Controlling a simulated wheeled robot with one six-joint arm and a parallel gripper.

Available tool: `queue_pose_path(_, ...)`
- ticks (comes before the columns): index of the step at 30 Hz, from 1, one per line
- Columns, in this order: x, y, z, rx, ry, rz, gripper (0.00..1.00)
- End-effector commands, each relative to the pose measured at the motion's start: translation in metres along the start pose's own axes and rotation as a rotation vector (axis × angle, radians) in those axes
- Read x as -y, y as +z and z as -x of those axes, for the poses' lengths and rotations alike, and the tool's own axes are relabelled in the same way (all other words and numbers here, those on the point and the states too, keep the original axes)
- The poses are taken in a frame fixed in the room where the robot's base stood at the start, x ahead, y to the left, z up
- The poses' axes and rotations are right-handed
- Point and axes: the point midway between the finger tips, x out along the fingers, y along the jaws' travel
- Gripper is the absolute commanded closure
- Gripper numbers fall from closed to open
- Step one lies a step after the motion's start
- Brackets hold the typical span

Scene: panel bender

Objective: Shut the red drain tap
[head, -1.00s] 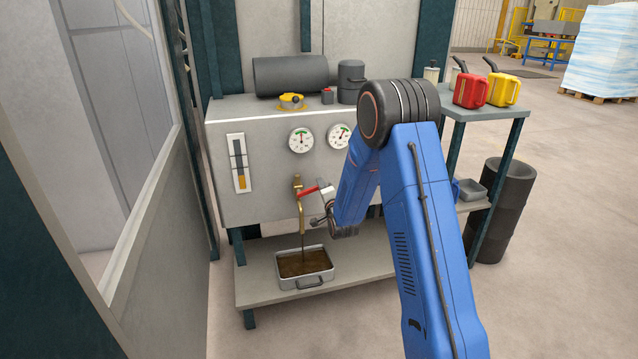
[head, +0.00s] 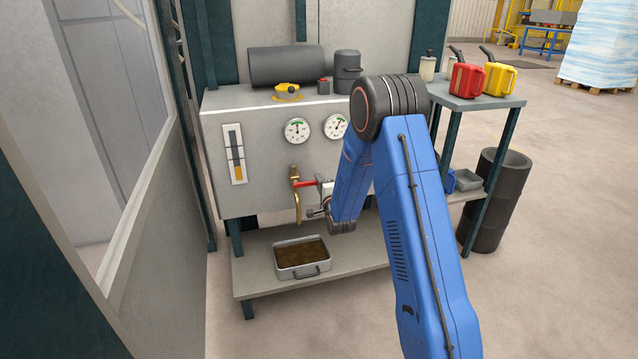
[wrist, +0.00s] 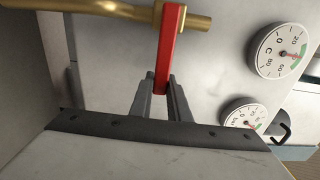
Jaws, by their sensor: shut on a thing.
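The brass drain tap (head: 296,190) is on the front of the grey tank, its spout bent downward. Its red lever (head: 307,183) points right in the head view, roughly level. In the wrist view the red lever (wrist: 169,45) crosses in front of the brass pipe (wrist: 110,9). My gripper (wrist: 160,82) is shut on the free end of the lever, one finger on each side. In the head view my gripper (head: 322,189) is partly hidden by my arm. No liquid stream shows below the spout. A metal tray (head: 302,273) holding brown liquid stands below it.
Two gauges (head: 297,130) and a level glass (head: 235,154) are on the tank front. A black cylinder (head: 287,66) lies on top. A side table (head: 478,101) at right carries red and yellow cans. A framed panel (head: 70,150) stands close on the left.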

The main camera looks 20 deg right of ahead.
Motion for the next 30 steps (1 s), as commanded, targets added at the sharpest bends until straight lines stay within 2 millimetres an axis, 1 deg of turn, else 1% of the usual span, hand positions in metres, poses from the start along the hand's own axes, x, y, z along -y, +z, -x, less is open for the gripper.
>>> queue_pose_path(2,-0.003,-0.001,0.001,-0.002,0.007,-0.001,1.0)
queue_pose_path(3,-0.003,-0.001,0.001,-0.002,0.007,-0.001,0.8)
queue_pose_path(5,-0.003,-0.001,0.001,-0.001,0.006,-0.001,0.66)
queue_pose_path(14,-0.002,0.0,0.001,-0.001,0.004,0.0,0.66)
queue_pose_path(17,-0.001,0.0,0.005,-0.001,0.003,0.0,0.66)
queue_pose_path(20,-0.001,0.0,0.017,-0.001,0.003,0.0,0.66)
queue_pose_path(23,-0.002,0.0,0.034,-0.001,0.005,0.0,0.66)
queue_pose_path(30,-0.002,0.0,0.082,-0.001,0.005,0.0,0.66)
